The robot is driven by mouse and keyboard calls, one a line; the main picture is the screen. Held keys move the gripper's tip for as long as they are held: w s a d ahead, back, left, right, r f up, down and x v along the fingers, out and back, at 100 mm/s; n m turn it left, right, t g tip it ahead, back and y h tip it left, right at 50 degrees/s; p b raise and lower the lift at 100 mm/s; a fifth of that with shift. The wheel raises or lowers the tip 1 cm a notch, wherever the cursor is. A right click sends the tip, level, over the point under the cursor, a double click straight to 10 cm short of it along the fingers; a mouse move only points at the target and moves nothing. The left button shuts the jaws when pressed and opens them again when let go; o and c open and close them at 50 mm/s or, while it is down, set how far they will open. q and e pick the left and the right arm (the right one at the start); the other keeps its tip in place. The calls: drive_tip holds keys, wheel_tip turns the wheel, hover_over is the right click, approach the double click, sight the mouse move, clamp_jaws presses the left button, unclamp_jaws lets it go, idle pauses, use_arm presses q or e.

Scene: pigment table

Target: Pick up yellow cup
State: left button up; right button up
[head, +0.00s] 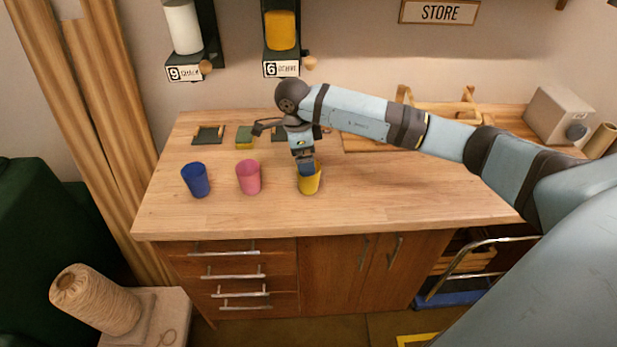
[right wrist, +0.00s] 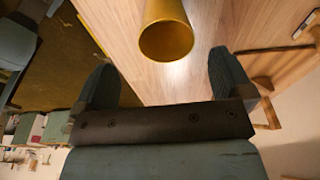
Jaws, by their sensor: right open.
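The yellow cup (head: 310,184) stands upright on the wooden table, the rightmost of three cups in the head view. My right gripper (head: 306,165) points down over it, and its fingers partly hide the cup's rim. In the right wrist view the yellow cup (right wrist: 167,38) shows its open mouth ahead of the fingers, roughly midway between them. My right gripper (right wrist: 165,78) is open there, with a gap on both sides of the cup. My left gripper is not in view.
A pink cup (head: 248,178) and a blue cup (head: 196,180) stand to the left of the yellow cup. A green-yellow block (head: 244,138) and a dark pad (head: 208,134) lie behind them. A grey box (head: 560,113) stands at the right. The table front right of the yellow cup is clear.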

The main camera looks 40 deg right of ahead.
sight(308, 178)
drive_tip(key=shift+w+d+f+p, duration=0.1)
drive_tip(key=shift+d+f+p, duration=0.15)
drive_tip(key=shift+f, duration=0.7)
drive_tip(key=shift+s+d+f+p, duration=0.1)
drive_tip(key=shift+d+f+p, duration=0.1)
drive_tip(key=shift+f, duration=0.7)
drive_tip(key=shift+w+d+f+p, duration=0.15)
drive_tip(key=shift+f+p, duration=0.1)
drive_tip(key=shift+f, duration=0.7)
drive_tip(key=c, duration=1)
